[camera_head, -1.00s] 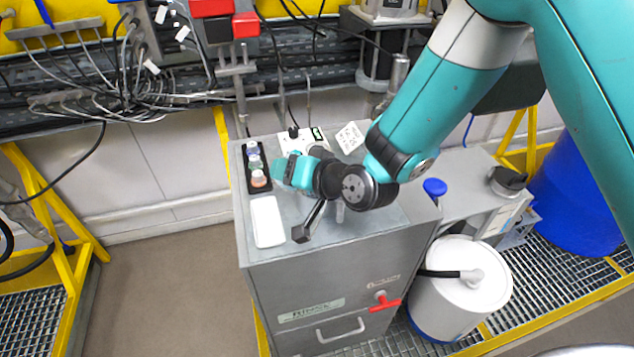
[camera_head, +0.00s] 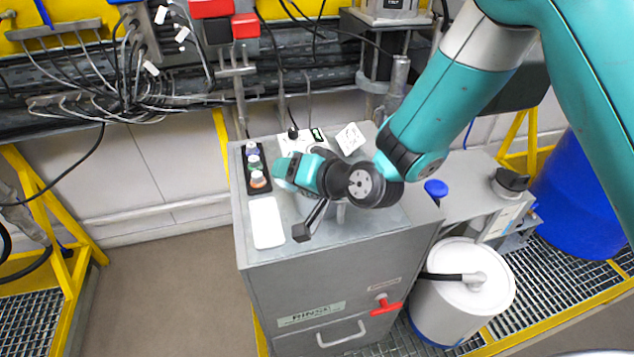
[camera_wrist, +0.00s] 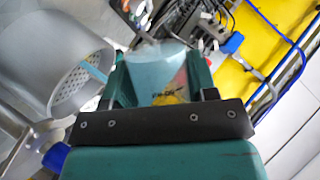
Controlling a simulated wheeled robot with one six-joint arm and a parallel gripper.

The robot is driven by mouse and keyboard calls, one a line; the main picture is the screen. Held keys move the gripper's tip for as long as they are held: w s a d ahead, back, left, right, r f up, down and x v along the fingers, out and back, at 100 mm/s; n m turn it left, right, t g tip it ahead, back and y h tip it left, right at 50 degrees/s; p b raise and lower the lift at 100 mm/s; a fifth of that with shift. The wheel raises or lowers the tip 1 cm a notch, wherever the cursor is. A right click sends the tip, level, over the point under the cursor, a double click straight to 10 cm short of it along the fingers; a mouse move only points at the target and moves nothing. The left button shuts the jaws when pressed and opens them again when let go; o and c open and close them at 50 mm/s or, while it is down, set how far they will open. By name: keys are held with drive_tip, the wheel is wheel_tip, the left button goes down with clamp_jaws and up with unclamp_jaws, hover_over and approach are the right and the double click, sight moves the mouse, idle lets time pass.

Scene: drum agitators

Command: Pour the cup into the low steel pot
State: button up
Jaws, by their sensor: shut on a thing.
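My gripper (camera_head: 286,172) is over the top of the grey cabinet, with its teal jaws turned toward the left. In the wrist view the jaws (camera_wrist: 160,80) are shut on a translucent, bluish cup (camera_wrist: 160,68) with a yellow and red mark low on it. A grey steel vessel (camera_wrist: 55,45) with a perforated round face stands left of the cup, apart from it. A blue-green streak crosses that face; I cannot tell whether it is liquid. In the head view the wrist hides most of the pot, and a pale curved part (camera_head: 303,203) shows beneath.
The cabinet top (camera_head: 262,258) holds a black rack (camera_head: 257,168) of small capped bottles and a white flat tray (camera_head: 266,222). A white device (camera_head: 292,142) and a white labelled block (camera_head: 350,138) stand behind. A blue cap (camera_head: 436,188) is at the right.

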drive_tip(key=shift+r+m+g+y, duration=0.25)
drive_tip(key=shift+m+g+y, duration=0.05)
drive_tip(key=shift+m+y, duration=0.2)
idle(0.8)
drive_tip(key=shift+f+m+y+b, duration=0.3)
drive_tip(key=shift+f+m+b, duration=0.25)
drive_tip(key=shift+b, duration=0.4)
idle(0.4)
drive_tip(key=shift+w+d+r+m+g+y, duration=0.1)
drive_tip(key=shift+r+m+g+y, duration=0.35)
drive_tip(key=shift+m, duration=0.1)
idle(0.8)
drive_tip(key=shift+w+d+f+m+y+b, duration=0.35)
drive_tip(key=shift+w+d+f+m+b, duration=0.2)
drive_tip(key=shift+b, duration=0.95)
drive_tip(key=shift+w+d+r+m+y+b, duration=0.1)
drive_tip(key=shift+r+m+y+b, duration=0.25)
drive_tip(key=shift+m+y+b, duration=0.35)
idle(0.8)
